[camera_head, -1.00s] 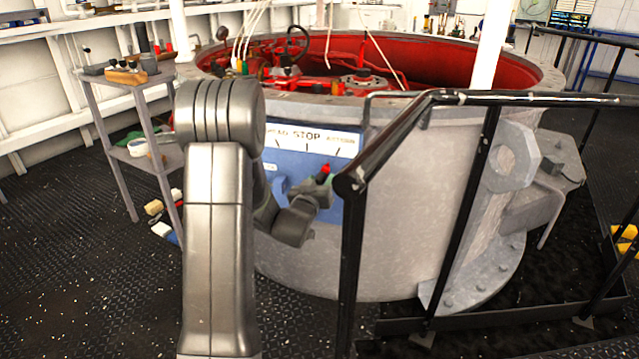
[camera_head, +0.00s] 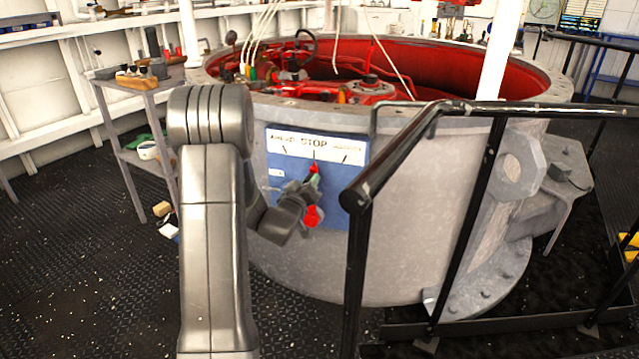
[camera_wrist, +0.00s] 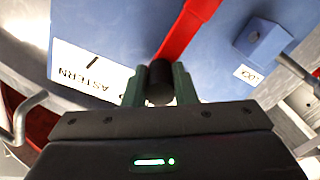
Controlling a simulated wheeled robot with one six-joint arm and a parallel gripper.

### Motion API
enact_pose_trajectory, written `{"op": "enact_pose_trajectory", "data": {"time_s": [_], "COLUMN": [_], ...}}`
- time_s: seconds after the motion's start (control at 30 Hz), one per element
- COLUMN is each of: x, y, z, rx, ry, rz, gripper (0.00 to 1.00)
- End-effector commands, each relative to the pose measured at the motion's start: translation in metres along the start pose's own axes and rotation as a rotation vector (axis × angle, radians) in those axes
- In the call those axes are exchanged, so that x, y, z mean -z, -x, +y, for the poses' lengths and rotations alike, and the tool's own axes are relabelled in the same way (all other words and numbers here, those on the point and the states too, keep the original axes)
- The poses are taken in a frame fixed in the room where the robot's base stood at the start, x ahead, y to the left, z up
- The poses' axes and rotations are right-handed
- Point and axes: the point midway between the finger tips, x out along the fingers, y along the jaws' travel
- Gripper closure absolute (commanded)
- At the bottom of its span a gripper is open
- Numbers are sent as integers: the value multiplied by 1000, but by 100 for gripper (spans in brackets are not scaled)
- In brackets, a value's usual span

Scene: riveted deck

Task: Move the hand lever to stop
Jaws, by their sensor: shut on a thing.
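The hand lever (camera_head: 314,168) is red and stands on a blue panel (camera_head: 352,183) fixed to the round grey casing. Its red upper end points up, in line with the mark under STOP on the white label strip (camera_head: 301,143). A red part also shows lower down, below my gripper. In the wrist view, the red lever arm (camera_wrist: 186,30) ends in a black knob (camera_wrist: 160,88). My gripper (camera_head: 310,184), with green fingers (camera_wrist: 158,76), is shut on this knob, one finger on each side. My arm and gripper hide the middle of the lever in the head view.
A black handrail (camera_head: 432,117) runs close to the right of the panel. A small blue block (camera_wrist: 262,40) sits on the panel in the wrist view. A grey shelf stand (camera_head: 133,158) with small items is at the left.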

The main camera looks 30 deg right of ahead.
Motion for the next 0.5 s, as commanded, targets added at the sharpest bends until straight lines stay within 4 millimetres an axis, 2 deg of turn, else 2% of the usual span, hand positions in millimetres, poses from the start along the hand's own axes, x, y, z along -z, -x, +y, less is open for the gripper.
{"op": "enact_pose_trajectory", "data": {"time_s": [0.07, 0.4, 0.43, 0.5], "x": [6, 6, 6, 6], "y": [0, 0, 0, 0], "z": [-6, -8, -8, -8], "rx": [6, 5, 5, 5], "ry": [23, 36, 36, 35], "rz": [6, 7, 7, 6], "gripper": [100, 100, 74, 60]}}
